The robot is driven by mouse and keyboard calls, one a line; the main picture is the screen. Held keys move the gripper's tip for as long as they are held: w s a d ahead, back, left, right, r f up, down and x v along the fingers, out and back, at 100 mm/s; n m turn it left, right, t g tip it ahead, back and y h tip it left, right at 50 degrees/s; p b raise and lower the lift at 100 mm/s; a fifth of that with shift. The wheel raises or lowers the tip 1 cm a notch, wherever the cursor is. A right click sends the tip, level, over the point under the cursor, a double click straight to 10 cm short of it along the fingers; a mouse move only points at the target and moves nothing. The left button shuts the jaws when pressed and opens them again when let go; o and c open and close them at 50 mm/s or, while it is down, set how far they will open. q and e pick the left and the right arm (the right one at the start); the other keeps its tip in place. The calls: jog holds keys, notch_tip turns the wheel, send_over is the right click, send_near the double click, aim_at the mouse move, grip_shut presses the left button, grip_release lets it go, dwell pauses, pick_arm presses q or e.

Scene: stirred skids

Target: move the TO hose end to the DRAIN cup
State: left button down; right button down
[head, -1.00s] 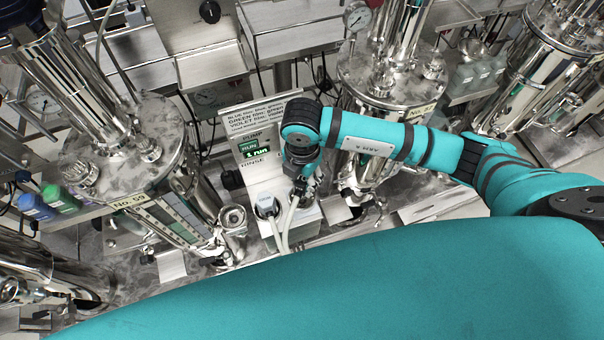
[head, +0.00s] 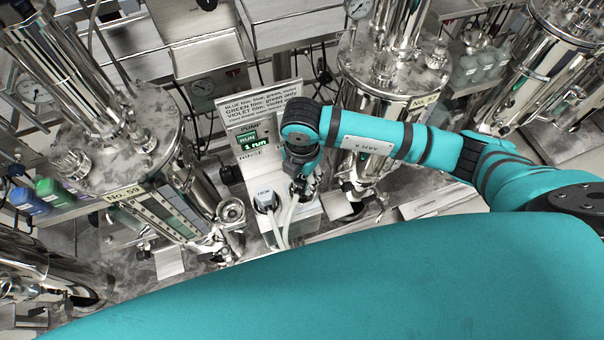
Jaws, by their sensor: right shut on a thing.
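My right gripper (head: 301,184) points down over the right side of the pale pump stand (head: 310,217). It is shut on a hose end, taken as the TO one; the gripper covers most of it and its label cannot be read. A pale hose (head: 289,222) runs down from there. Left of it, another hose end, the FROM one (head: 264,197), sits in the stand with its own hose. I cannot tell whether the held end is in its socket or just above it. No DRAIN label is readable, so I cannot single out that cup. My left gripper is out of view.
The pump panel (head: 248,142) shows a lit green display below a sign about film colours. A steel vessel marked No. 59 (head: 125,165) stands left, another vessel (head: 385,75) right behind my arm. Blue and green bottles (head: 28,203) stand far left.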

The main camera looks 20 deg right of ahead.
jog(key=shift+f, duration=0.5)
jog(key=shift+f+b, duration=0.1)
jog(key=shift+b, duration=0.3)
jog(key=shift+f, duration=0.3)
jog(key=c, duration=0.6)
grip_release()
jog(key=shift+c, duration=0.2)
notch_tip(320, 180, up, 12)
jog(key=shift+f, duration=0.1)
notch_tip(320, 180, up, 13)
jog(key=p, duration=0.9)
